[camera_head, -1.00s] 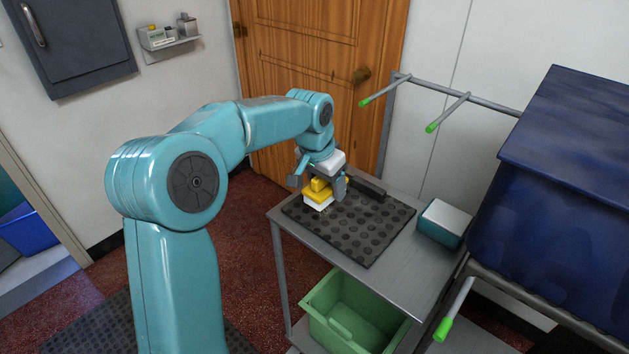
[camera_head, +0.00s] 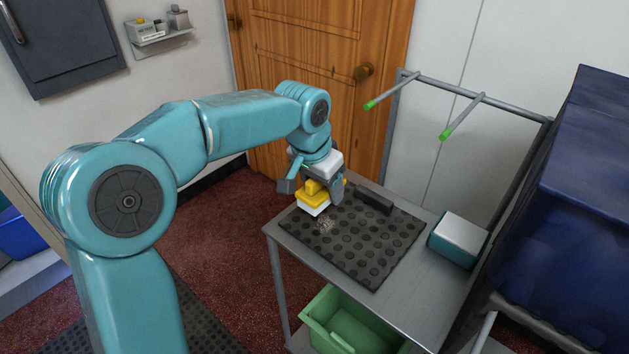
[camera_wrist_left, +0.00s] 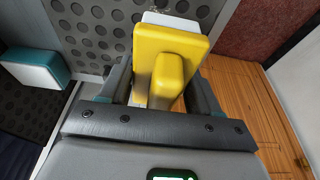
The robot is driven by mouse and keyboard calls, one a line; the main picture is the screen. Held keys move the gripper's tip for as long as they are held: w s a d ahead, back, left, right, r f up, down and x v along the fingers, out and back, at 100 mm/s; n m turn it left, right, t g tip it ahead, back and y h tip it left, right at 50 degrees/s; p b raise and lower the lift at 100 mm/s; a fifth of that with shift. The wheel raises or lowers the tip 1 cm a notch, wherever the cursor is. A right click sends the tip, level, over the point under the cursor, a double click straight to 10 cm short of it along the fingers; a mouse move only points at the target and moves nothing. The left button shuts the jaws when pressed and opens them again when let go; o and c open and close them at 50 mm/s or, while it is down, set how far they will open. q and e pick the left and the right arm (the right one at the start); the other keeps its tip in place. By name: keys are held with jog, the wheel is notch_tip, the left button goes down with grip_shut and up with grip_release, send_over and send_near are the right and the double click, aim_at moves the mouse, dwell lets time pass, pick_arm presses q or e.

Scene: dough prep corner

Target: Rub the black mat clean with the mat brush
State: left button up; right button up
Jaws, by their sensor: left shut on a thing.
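The mat brush (camera_head: 313,203), with a yellow back and handle and white underside, is in my left gripper (camera_head: 317,188). The gripper is shut on its yellow handle; the wrist view shows the handle (camera_wrist_left: 167,76) between the two fingers. The brush is over the back-left part of the black mat (camera_head: 375,245); I cannot tell whether it touches. The mat is studded with round bumps and lies on a grey metal table. A pale, speckled patch of dirt (camera_head: 325,222) shows just in front of the brush. My right gripper is not in view.
A dark bar (camera_head: 374,202) stands at the mat's back edge. A teal block with a white top (camera_head: 458,240) sits right of the mat. A green bin (camera_head: 345,325) is below the table. Green-tipped rods (camera_head: 462,117) project above the table's back.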

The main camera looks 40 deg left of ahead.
pick_arm(q)
jog(key=shift+f, duration=0.35)
jog(key=shift+s+d+f+b, duration=0.15)
jog(key=shift+f+b, duration=0.15)
jog(key=shift+b, duration=0.3)
notch_tip(320, 180, down, 4)
jog(key=b, duration=0.3)
jog(key=shift+f+b, duration=0.1)
jog(key=shift+b, duration=0.2)
jog(key=shift+f+b, duration=0.4)
jog(key=shift+f, duration=0.25)
jog(key=shift+f, duration=0.1)
